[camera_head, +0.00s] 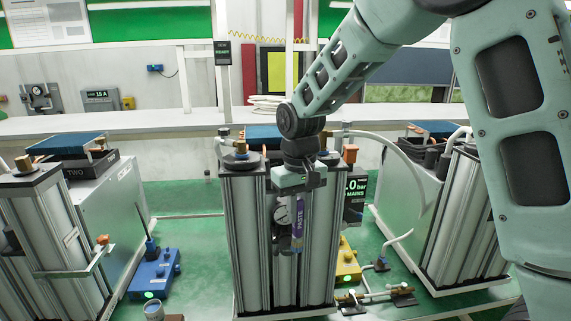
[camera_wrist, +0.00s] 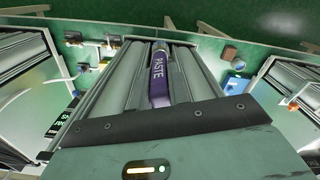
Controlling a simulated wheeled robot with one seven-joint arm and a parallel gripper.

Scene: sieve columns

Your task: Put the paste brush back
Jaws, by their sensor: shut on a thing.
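The paste brush (camera_head: 299,217) has a purple handle lettered PASTE and hangs upright in front of the middle column. It also shows in the wrist view (camera_wrist: 159,75), running away from my gripper between the silver column profiles. My gripper (camera_head: 298,187) points down at the top of the column's front and is shut on the brush's upper end. A small grey pot (camera_head: 153,311) stands on the floor at the lower left.
The middle column (camera_head: 251,235) carries a round gauge (camera_head: 282,214) close beside the brush. Other columns stand left (camera_head: 45,230) and right (camera_head: 455,230). A blue box (camera_head: 153,274) and a yellow box (camera_head: 347,262) sit on the green floor. A white hose loops at right.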

